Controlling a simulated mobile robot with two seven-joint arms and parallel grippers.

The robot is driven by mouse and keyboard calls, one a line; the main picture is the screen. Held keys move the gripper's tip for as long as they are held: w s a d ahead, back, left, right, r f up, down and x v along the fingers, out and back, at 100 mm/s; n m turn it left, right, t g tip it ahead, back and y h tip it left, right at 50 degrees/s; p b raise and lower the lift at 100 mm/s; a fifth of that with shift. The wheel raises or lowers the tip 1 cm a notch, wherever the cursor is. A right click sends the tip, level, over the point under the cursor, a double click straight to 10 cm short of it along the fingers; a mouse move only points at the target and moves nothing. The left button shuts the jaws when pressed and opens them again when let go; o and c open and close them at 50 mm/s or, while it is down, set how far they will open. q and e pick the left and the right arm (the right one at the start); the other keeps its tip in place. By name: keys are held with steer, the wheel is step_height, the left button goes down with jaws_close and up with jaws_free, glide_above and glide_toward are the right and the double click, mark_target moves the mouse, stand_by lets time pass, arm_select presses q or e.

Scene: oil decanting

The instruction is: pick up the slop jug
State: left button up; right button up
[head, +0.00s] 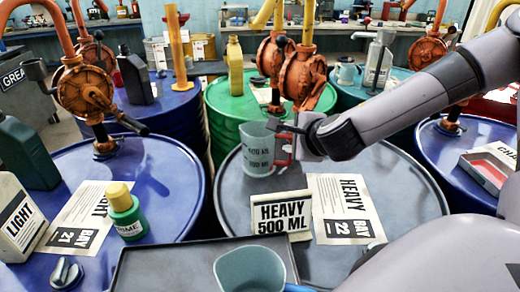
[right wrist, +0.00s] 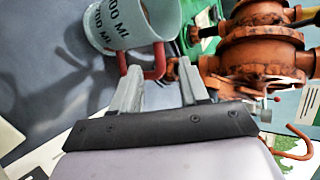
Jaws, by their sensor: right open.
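A translucent grey jug with printed ML marks and a red handle (head: 258,150) stands upright on the grey drum in the head view. My right gripper (head: 286,138) is at its handle side. In the right wrist view, the jug (right wrist: 122,22) is at the upper left, and its red handle lies just beyond and partly between the tips of my open right gripper (right wrist: 158,72). I cannot tell if they touch. A second pale jug (head: 250,270) with a blue handle stands at the front on a dark tray. No slop label is readable on either jug. My left gripper is not in view.
The grey drum (head: 235,205) carries a "HEAVY 500 ML" card (head: 282,215) and a sheet (head: 343,205). Orange pumps (head: 303,75) rise behind the jug. A green bottle with a yellow cap (head: 126,213) stands on the blue drum at left. The dark tray (head: 150,270) runs along the front.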

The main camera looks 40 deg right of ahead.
mark_target(267, 150)
steer(key=shift+x, duration=1.5)
steer(key=shift+w+a+r, duration=0.1)
jaws_close()
steer(key=shift+s+a+f, duration=0.1)
steer(key=shift+s+f, duration=0.1)
